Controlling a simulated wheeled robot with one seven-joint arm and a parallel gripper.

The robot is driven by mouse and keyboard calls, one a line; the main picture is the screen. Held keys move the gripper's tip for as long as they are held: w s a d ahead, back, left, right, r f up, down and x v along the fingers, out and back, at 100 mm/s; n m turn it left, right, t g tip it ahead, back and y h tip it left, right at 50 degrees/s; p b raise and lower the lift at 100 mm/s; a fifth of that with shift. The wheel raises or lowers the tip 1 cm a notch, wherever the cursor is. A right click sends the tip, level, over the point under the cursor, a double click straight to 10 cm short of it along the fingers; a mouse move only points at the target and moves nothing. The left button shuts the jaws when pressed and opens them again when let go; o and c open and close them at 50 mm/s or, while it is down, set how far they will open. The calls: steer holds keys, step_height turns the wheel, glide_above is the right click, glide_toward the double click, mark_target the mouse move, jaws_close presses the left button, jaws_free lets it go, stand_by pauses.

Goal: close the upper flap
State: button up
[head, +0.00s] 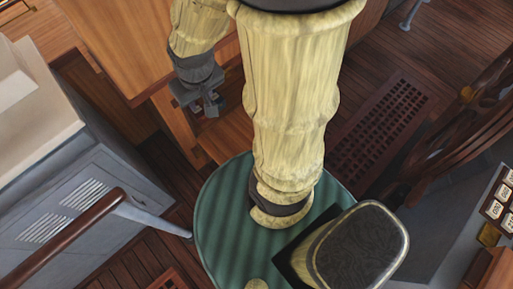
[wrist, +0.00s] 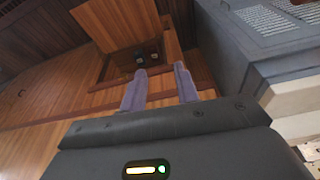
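A wooden panel that looks like the upper flap (wrist: 116,20) stands out from the wooden cabinet front (wrist: 50,85) in the wrist view, so it appears open. Below it is a recess with two dark round items (wrist: 147,56). My gripper (wrist: 161,70) points towards this recess with its two grey fingers apart and nothing between them. In the head view my gripper (head: 206,106) hangs beside the cabinet's wooden side, near a broad wooden board (head: 125,40). I cannot tell from the head view whether that board is the flap. No contact with the flap shows.
A grey vented cabinet (head: 75,205) stands at the left, with a brown handrail (head: 70,235) before it. A spoked wooden wheel (head: 470,120) and a console with labelled keys (head: 497,205) are at the right. Plank floor with a grating (head: 385,130) lies between.

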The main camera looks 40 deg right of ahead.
steer(key=shift+f, duration=0.1)
steer(key=w+a+f+m+t+h+b, duration=0.15)
steer(key=w+f+b, duration=0.45)
steer(key=f+b, duration=1.05)
steer(key=w+a+f+b, duration=0.2)
steer(key=w+f+b, duration=0.55)
steer(key=f, duration=1.55)
steer(key=w+a+f+t+b, duration=0.1)
steer(key=w+f+b, duration=0.2)
steer(key=f+b, duration=1.45)
step_height(320, 180, down, 29)
steer(key=d+m+h+b, duration=0.1)
steer(key=d+h+b, duration=0.3)
steer(key=b, duration=1.2)
steer(key=s+d+f+m+h+b, duration=0.1)
steer(key=s+d+m+h+b, duration=0.45)
steer(key=d+m+h, duration=0.45)
steer(key=s+r+m+g+h+b, duration=0.2)
steer(key=s+r+m+g+h, duration=0.2)
steer(key=m+h, duration=0.2)
steer(key=shift+s+h+b, duration=0.35)
steer(key=shift+h+b, duration=0.05)
steer(key=shift+h, duration=0.15)
steer(key=shift+m, duration=0.25)
